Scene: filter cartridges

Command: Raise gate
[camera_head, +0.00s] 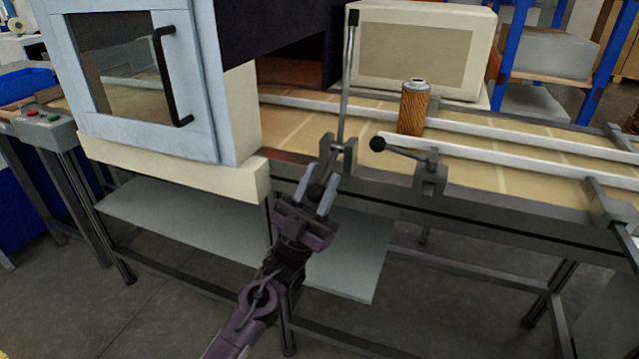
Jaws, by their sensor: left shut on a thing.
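An upright metal lever (347,85) with a black tip rises from a bracket (341,150) on the conveyor's front rail. A second lever (402,151) with a black ball knob leans left from its own bracket (430,178), further right. My left gripper (326,188) is at the first bracket, in front of and below the upright lever. Its fingers are shut on a dark part at the bracket, mostly hidden between them. No gate panel can be made out clearly. The dark housing opening (295,68) over the belt is shadowed. My right gripper is out of view.
An orange-brown filter cartridge (413,110) stands upright on the conveyor belt (490,172), between pale guide rails. A pale cabinet with a windowed door (140,135) is at left. A cream box (415,50) stands behind the belt. A grey shelf (180,215) is below.

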